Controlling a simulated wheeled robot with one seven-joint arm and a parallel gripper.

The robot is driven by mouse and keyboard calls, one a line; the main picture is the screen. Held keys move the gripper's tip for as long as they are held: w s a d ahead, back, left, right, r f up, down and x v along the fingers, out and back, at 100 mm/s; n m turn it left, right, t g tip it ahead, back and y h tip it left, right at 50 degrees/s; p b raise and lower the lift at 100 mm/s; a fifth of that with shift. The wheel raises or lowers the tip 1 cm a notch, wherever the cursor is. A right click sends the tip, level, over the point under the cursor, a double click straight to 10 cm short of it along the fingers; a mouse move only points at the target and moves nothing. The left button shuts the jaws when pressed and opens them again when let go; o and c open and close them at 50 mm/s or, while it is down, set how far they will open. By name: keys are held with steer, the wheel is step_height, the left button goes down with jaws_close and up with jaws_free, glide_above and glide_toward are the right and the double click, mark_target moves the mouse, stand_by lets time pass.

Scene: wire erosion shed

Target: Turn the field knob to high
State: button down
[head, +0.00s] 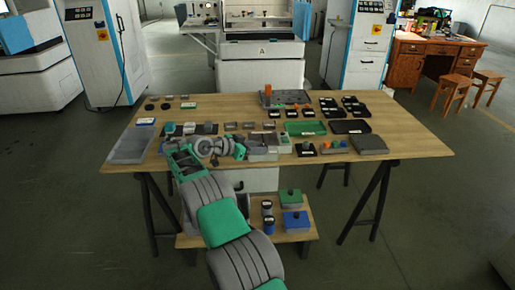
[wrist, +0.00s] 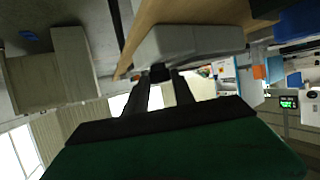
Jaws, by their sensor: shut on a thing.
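The field knob (wrist: 158,72) shows in the wrist view as a small dark knob on the underside, as pictured, of a light grey box (wrist: 188,43). My gripper (wrist: 161,80) has its two dark fingers on either side of the knob and is shut on it. The knob's pointer and any markings are hidden or too small to read. In the head view, my gripper (head: 241,152) is at the table's front edge, beside a grey box (head: 263,156). The knob is hidden there by the arm.
The wooden table (head: 410,140) carries several small parts, black trays, a green tray (head: 305,128) and a grey tray (head: 130,148). A low shelf with blue and green boxes (head: 294,220) stands below.

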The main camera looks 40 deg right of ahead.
steer(key=c, duration=1.4)
jaws_free()
steer(key=shift+d, duration=0.1)
steer(key=o, duration=0.3)
steer(key=shift+o, duration=0.2)
steer(key=shift+r, duration=0.15)
